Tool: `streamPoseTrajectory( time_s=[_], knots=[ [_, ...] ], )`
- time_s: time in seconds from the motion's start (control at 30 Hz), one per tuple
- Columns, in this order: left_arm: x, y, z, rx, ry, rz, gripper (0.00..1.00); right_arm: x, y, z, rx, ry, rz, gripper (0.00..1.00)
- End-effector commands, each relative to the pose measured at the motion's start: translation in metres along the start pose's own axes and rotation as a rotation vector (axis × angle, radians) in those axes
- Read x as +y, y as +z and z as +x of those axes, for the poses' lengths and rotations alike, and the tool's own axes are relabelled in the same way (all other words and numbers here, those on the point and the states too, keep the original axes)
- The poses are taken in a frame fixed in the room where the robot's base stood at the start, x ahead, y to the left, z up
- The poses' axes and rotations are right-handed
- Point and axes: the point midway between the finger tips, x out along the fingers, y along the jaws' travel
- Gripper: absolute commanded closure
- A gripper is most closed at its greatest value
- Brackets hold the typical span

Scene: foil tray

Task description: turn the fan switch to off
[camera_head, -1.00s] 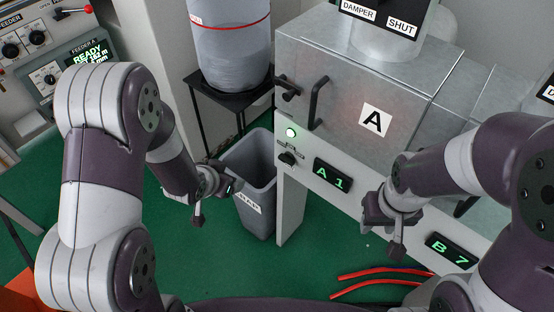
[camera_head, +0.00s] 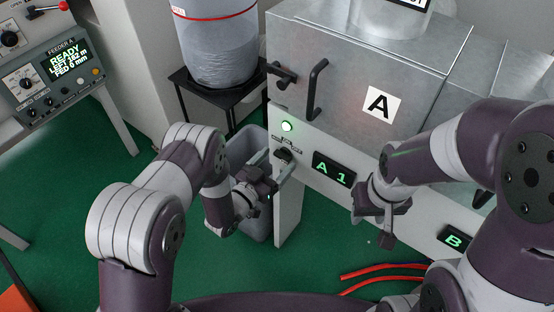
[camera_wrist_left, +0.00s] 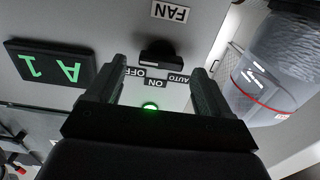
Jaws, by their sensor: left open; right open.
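The fan switch is a dark knob (camera_head: 283,153) on the pale panel below the steel box. In the left wrist view the knob (camera_wrist_left: 158,52) appears upside down with a FAN label (camera_wrist_left: 170,12) and the marks OFF, ON and AUTO beside it. I cannot tell which mark it points to. My left gripper (camera_head: 271,169) is open in front of the panel, close to the knob. In the left wrist view the knob shows between its spread fingers (camera_wrist_left: 156,68), with no clear contact. My right gripper (camera_head: 378,225) is open and empty, below and right of the A 1 display.
A lit green lamp (camera_head: 287,126) sits near the knob, and the A 1 display (camera_head: 333,170) to its right. A black handle (camera_head: 317,90) sticks out from the steel box. A grey bin (camera_head: 247,147) stands behind my left gripper. Red cables (camera_head: 385,270) lie on the green floor.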

Motion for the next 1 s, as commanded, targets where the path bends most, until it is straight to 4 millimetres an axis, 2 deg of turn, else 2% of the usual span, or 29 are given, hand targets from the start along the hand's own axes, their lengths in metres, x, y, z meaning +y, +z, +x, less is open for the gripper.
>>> streamPoseTrajectory(
  time_s=[0.13, 0.37, 0.53, 0.77, 1.0],
  knots=[
    [0.0005, -0.0001, 0.0102, 0.000, 0.001, 0.000, 0.19, 0.0000, 0.0000, 0.0000, 0.000, 0.000, 0.000, 0.57],
    [0.0002, -0.0001, 0.0108, -0.001, 0.000, 0.000, 0.19, 0.0000, 0.0000, 0.0000, 0.000, 0.000, 0.000, 0.57],
    [0.0001, -0.0001, 0.0106, -0.001, 0.000, 0.000, 0.74, 0.0000, 0.0000, 0.0000, 0.000, 0.000, 0.000, 0.57],
    [0.0001, 0.0000, 0.0105, -0.001, 0.000, -0.009, 0.75, 0.0000, 0.0001, 0.0002, 0.000, 0.000, 0.000, 0.57],
    [-0.0005, 0.0001, 0.0105, -0.001, 0.001, -0.102, 0.75, 0.0000, 0.0002, 0.0011, 0.000, 0.000, 0.000, 0.57]
  ],
)
